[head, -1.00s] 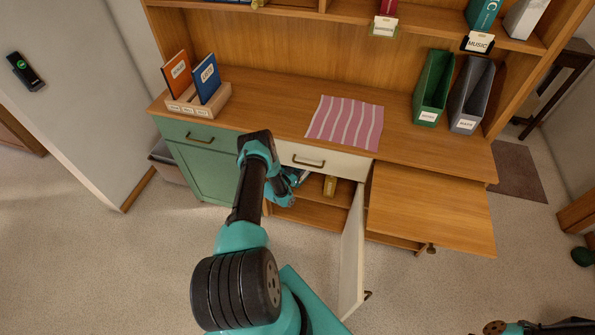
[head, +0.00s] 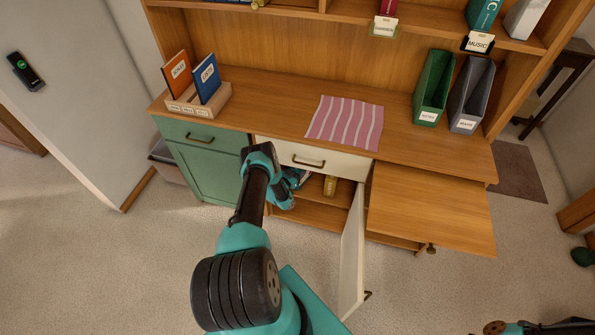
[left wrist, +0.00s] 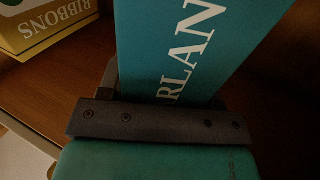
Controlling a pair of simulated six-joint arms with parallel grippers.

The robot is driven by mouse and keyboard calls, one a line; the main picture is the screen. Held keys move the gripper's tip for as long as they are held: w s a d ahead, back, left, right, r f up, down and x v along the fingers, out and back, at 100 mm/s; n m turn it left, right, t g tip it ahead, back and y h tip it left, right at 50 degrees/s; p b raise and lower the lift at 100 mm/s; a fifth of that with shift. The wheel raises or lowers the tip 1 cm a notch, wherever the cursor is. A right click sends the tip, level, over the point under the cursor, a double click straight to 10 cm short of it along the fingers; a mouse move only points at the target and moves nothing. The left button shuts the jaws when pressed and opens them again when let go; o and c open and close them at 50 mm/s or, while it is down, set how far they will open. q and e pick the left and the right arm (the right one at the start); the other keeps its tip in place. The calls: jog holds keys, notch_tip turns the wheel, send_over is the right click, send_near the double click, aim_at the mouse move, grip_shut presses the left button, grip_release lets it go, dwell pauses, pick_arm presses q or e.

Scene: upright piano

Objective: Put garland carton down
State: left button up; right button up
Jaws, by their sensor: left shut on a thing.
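The garland carton (left wrist: 190,45) is teal with white letters, of which "RLAN" shows in the left wrist view. My left gripper (left wrist: 163,95) is shut on it. In the head view my left gripper (head: 291,184) reaches into the open cabinet below the white drawer, and my own arm hides most of the carton there. I cannot tell whether the carton touches the shelf (head: 313,189). My right gripper is not in view; only a part of my right arm shows at the bottom right.
A yellow ribbons box (left wrist: 45,25) stands inside the cabinet, left of the carton in the wrist view; it also shows in the head view (head: 330,186). The white door (head: 352,255) hangs open on the right. A wooden panel (head: 430,210) juts out further right.

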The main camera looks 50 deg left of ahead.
pick_arm(q)
jog(key=shift+f, duration=0.1)
jog(key=o, duration=1.2)
jog(key=s+d, duration=0.2)
jog(key=s, duration=0.9)
jog(key=shift+s, duration=0.4)
